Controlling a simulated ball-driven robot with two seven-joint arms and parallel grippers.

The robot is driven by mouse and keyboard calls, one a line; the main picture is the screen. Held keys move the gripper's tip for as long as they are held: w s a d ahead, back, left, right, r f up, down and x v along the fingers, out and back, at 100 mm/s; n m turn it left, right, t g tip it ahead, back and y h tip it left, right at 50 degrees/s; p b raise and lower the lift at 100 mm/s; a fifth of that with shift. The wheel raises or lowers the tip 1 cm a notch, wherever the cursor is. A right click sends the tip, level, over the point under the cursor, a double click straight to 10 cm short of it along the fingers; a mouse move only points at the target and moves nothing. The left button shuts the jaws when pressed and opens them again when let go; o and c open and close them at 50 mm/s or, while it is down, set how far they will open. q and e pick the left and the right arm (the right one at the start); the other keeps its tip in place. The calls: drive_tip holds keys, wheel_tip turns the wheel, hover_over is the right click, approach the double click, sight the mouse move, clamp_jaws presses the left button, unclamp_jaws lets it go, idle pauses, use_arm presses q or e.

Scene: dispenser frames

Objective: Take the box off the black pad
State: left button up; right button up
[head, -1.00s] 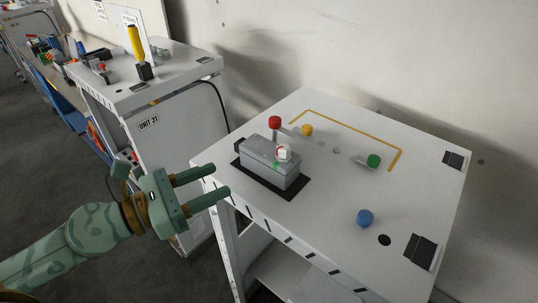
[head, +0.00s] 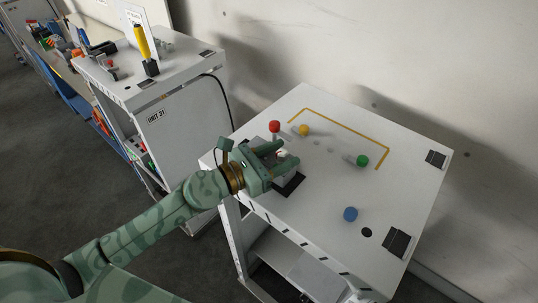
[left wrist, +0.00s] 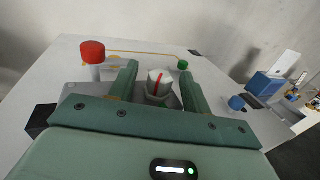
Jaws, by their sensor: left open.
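The grey box (head: 287,171) sits on the black pad (head: 290,187) on the white table and is mostly hidden by my gripper. A white knob with a red line (left wrist: 159,80) shows between my fingers in the left wrist view. My left gripper (head: 281,152) is open over the box, one finger on each side of the knob. I cannot tell whether the fingers touch it. My right gripper is not in view.
A red button (head: 274,126) stands just behind the gripper, with a yellow knob (head: 304,130) beside it. A green knob (head: 362,160) and a blue knob (head: 350,214) are to the right. Another white cabinet (head: 180,110) stands at left.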

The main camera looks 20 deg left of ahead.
use_arm(q)
drive_tip(key=shift+w+d, duration=0.2)
drive_tip(key=shift+w, duration=0.05)
clamp_jaws()
